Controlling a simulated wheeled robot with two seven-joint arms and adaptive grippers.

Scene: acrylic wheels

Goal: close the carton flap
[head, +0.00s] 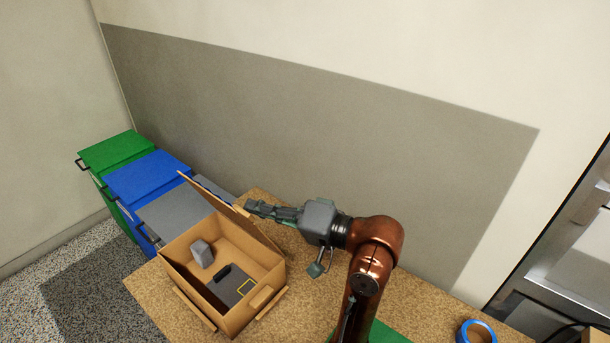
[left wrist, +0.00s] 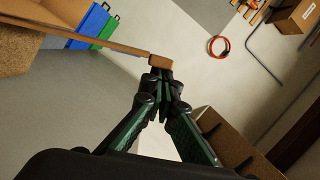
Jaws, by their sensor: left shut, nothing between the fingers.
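The open cardboard carton (head: 238,318) stands on the speckled tabletop in the head view. Its flap (head: 228,212) stands raised and tilted along the back-right side. My left gripper (head: 252,207) is shut and empty, with its tips at the flap's outer side, close to its upper part. In the left wrist view the shut fingertips (left wrist: 161,78) sit right by a brown tab (left wrist: 160,62) at the end of a thin brown board seen edge-on, which looks like the flap. Whether they touch I cannot tell. My right gripper is not in view.
Blue tape (head: 464,331) lies at the table's right.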

